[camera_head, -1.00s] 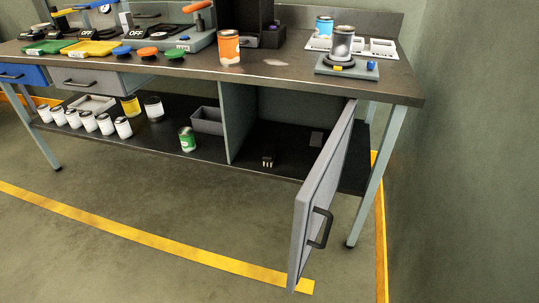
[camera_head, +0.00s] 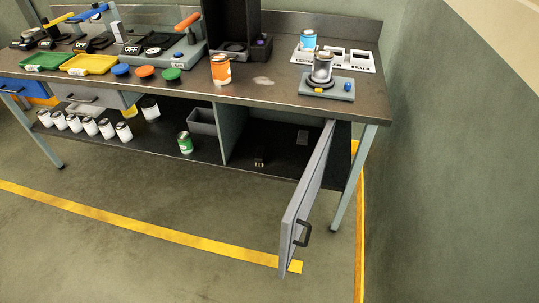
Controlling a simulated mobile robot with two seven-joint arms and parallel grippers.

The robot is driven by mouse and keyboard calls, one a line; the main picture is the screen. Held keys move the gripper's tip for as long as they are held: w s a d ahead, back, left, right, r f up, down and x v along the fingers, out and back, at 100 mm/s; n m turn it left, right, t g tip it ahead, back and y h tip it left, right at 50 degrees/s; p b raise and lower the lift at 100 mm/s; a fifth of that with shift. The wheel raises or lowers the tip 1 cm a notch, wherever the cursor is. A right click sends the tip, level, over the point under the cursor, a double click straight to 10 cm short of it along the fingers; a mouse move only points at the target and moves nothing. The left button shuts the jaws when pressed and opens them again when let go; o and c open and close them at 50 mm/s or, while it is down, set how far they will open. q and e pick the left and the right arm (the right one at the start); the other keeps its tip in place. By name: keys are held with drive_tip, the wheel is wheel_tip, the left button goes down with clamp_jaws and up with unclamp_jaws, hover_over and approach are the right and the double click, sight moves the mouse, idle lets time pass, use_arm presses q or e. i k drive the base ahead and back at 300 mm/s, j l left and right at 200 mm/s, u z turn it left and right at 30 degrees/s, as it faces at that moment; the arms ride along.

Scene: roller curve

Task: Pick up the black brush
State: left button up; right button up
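A small black thing with pale tips (camera_head: 259,162), which looks like the black brush, sits on the lower shelf inside the cabinet part of the workbench. It is near the shelf's front edge, left of the open cabinet door (camera_head: 308,188). It is too small to make out in detail. Neither of my grippers is in view.
The door stands open toward me, its black handle (camera_head: 302,234) near the floor. The green can (camera_head: 185,142) and grey bin (camera_head: 202,121) stand left of the divider. The worktop (camera_head: 350,105) holds an orange can (camera_head: 220,70) and devices. Floor in front is clear.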

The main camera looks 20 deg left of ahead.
sight(261, 156)
drive_tip(key=i+j+z, duration=0.15)
drive_tip(key=j+z, duration=0.3)
drive_tip(key=i+j+z, duration=0.1)
drive_tip(key=j+z, duration=0.85)
drive_tip(key=j, duration=0.8)
drive_tip(key=j+z, duration=0.15)
drive_tip(key=j, duration=0.7)
drive_tip(key=k, duration=0.05)
